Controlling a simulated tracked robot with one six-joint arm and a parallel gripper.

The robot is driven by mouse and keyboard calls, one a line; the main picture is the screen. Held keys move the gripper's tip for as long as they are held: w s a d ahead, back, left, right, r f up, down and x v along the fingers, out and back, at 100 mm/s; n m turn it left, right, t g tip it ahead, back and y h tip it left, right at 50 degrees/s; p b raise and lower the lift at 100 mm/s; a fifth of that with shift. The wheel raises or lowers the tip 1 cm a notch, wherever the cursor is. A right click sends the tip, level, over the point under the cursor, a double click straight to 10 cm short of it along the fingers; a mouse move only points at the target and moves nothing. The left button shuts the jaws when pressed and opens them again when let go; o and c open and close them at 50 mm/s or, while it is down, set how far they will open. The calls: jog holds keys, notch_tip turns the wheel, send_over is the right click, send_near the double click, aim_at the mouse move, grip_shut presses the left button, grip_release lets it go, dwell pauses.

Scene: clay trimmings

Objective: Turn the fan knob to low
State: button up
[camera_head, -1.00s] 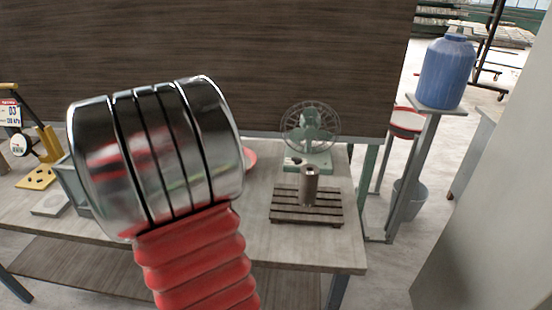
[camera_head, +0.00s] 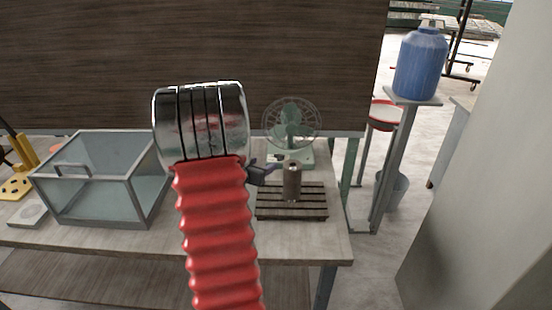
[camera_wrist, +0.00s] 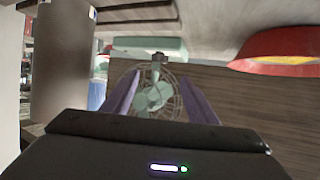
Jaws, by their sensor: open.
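The green desk fan (camera_head: 291,125) with its wire cage stands at the back right of the workbench. Its pale green base (camera_head: 303,158) is partly behind my gripper in the head view. In the wrist view the fan (camera_wrist: 153,97) appears upside down between my fingers. A small dark knob (camera_wrist: 160,57) shows at the edge of the base (camera_wrist: 130,46), ahead of the gap between the fingertips. My gripper (camera_wrist: 160,78) is open and empty, apart from the knob. In the head view my gripper (camera_head: 277,162) is small and dark beside the fan base; the knob cannot be made out there.
A metal cylinder (camera_head: 292,184) stands on a slatted board (camera_head: 270,211) in front of the fan, close to my gripper. A glass tank (camera_head: 105,185) is at left. A red rounded object (camera_wrist: 285,52) shows in the wrist view. A dark panel stands behind the bench.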

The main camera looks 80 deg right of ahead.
aim_at(278, 156)
jog(key=x, duration=1.3)
jog(key=shift+d+f, duration=0.15)
jog(key=shift+d, duration=0.1)
jog(key=shift+c, duration=0.3)
jog(key=c, duration=0.9)
jog(key=shift+d, duration=0.15)
jog(key=shift+c, duration=0.5)
